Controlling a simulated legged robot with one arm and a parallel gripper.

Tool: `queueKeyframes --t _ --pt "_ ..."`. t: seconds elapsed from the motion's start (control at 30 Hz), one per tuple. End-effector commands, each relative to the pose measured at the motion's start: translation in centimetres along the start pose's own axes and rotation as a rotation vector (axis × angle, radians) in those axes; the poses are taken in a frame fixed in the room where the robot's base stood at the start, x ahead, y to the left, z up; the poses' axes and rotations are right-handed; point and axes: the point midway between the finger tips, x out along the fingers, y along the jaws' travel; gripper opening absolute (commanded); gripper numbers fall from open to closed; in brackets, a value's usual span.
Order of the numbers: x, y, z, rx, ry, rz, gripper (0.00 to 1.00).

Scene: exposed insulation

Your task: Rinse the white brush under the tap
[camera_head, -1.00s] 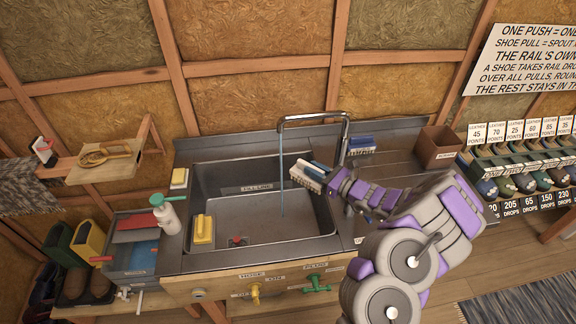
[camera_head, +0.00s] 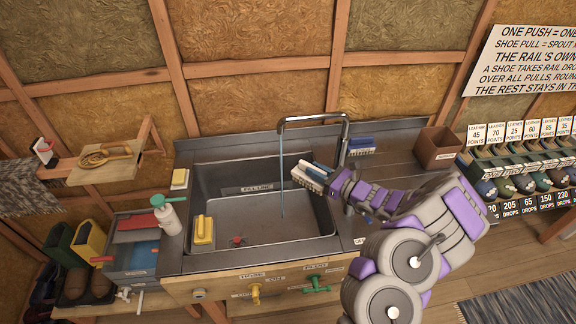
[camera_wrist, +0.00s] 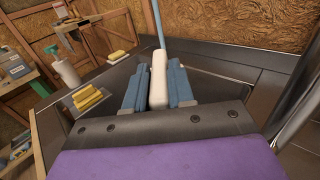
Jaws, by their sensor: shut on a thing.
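The white brush (camera_head: 309,179) is held over the right part of the sink, its bristles just right of the thin water stream. It also shows in the wrist view (camera_wrist: 158,80) as a white block between two blue fingers. My gripper (camera_head: 322,172) is shut on it. The tap (camera_head: 314,117) is a tall metal spout at the back, with a thin blue stream (camera_head: 281,165) falling from it into the sink. In the wrist view the stream (camera_wrist: 159,25) runs behind the brush's far end. Whether water touches the bristles I cannot tell.
The metal sink (camera_head: 220,165) holds a yellow brush (camera_head: 203,229) and a small red thing (camera_head: 238,240). A blue brush (camera_head: 361,145) lies on the right counter. A spray bottle (camera_head: 168,214) stands left of the sink. Yellow and green valves (camera_head: 317,284) are on the front.

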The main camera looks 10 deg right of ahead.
Motion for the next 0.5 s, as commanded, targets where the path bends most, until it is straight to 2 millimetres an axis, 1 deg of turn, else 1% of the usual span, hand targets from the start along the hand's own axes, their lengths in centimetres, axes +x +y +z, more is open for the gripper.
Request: queueKeyframes --t 0.03,0.5 --pt "-0.4 -0.1 0.7 0.001 -0.001 -0.003 0.00" --pt "-3.7 0.1 3.3 0.001 -0.001 -0.003 0.00"
